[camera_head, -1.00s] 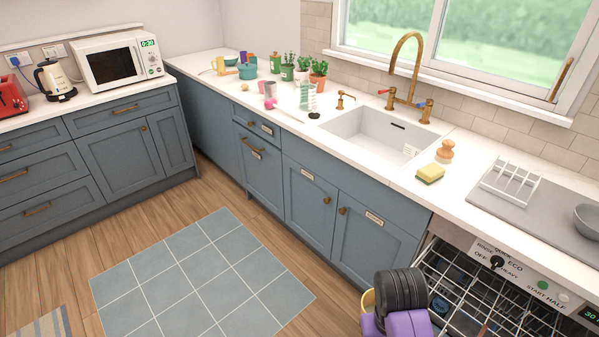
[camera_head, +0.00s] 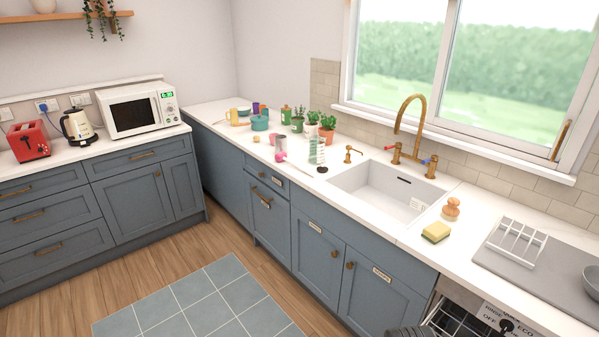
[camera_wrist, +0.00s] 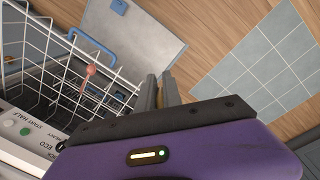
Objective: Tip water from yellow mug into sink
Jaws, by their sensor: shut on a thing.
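The sink (camera_head: 372,190) is a white basin set in the counter under the window, with a brass tap (camera_head: 408,130) behind it. In the wrist view my gripper (camera_wrist: 161,92) is shut on a yellow thing, taken as the yellow mug (camera_wrist: 160,97). Only a sliver of it shows between the fingers; its rim and any water inside are hidden. My gripper is low, beside the open dishwasher and below counter height. In the head view only a dark part of my arm shows at the bottom edge.
The dishwasher rack (camera_wrist: 62,75) is pulled out close to my gripper. A sponge (camera_head: 436,232), a brush (camera_head: 451,208) and a drying rack (camera_head: 517,241) stand right of the sink. The floor is clear.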

